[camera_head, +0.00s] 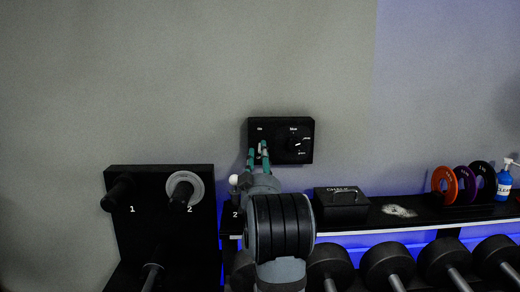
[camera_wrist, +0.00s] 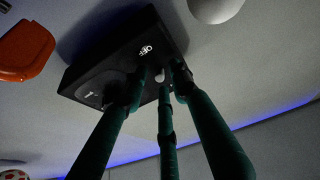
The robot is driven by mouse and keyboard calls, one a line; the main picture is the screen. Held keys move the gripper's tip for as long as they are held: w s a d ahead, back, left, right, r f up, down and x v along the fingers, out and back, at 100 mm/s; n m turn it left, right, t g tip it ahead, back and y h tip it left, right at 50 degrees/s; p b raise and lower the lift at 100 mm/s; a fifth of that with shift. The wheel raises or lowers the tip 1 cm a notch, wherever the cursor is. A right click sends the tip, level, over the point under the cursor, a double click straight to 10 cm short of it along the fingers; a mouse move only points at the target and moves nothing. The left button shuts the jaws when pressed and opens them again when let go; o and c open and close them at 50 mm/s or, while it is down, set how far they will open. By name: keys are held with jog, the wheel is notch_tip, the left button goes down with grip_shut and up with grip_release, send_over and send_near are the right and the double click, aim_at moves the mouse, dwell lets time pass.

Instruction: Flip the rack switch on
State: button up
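A black switch panel (camera_head: 303,124) is on the grey wall, with small white labels, a small pale switch lever at its left and a dial at its right. The same panel (camera_wrist: 108,62) shows tilted in the wrist view, with a lit label. My gripper (camera_head: 258,153) is at the panel's lower left, its teal fingers apart around the pale lever. In the wrist view the fingers (camera_wrist: 160,80) reach the panel face and partly cover the lever (camera_wrist: 158,76). I cannot tell whether they touch it, or which way the lever points.
Below the panel a black shelf (camera_head: 440,212) holds a black box (camera_head: 342,198), several coloured rings (camera_head: 445,184) and a blue bottle (camera_head: 503,183). Dumbbells (camera_head: 387,264) stand under it. A black peg stand (camera_head: 160,220) is at left. Blue light glows along the shelf. The wall above is clear.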

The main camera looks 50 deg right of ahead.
jog(key=shift+w+d, duration=0.1)
jog(key=shift+d, duration=0.05)
jog(key=shift+c, duration=0.8)
grip_shut()
